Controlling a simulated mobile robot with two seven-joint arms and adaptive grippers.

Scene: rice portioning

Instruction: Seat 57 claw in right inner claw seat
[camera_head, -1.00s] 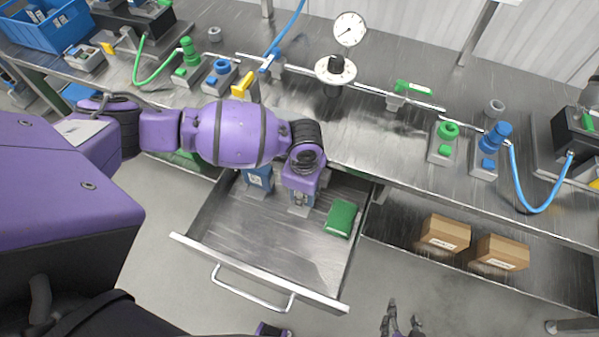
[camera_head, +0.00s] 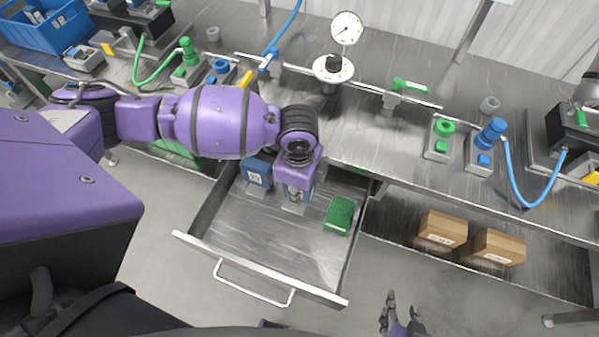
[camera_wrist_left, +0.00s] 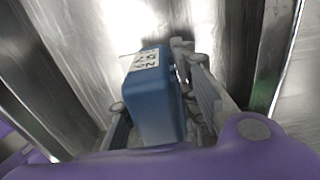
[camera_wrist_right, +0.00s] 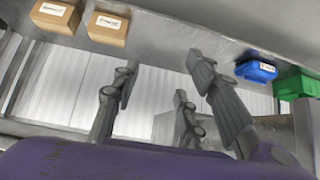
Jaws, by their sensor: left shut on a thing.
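A blue block with a white label (camera_wrist_left: 152,85) sits between the fingers of my left gripper in the left wrist view; the label appears to read 57, upside down. In the head view my left gripper (camera_head: 296,194) is inside the open drawer (camera_head: 265,240), shut on this block, which it mostly hides. A second blue labelled block (camera_head: 257,172) stands just left of it in the drawer. My right gripper (camera_head: 401,318) is open and empty, low in front of the bench; its spread fingers show in the right wrist view (camera_wrist_right: 165,85). I cannot identify the right inner claw seat.
A green block (camera_head: 340,214) lies at the drawer's right side. The bench above (camera_head: 390,145) carries a dial gauge (camera_head: 346,29), green and blue fittings (camera_head: 490,135) and hoses. Cardboard boxes (camera_head: 442,229) stand on the shelf right of the drawer.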

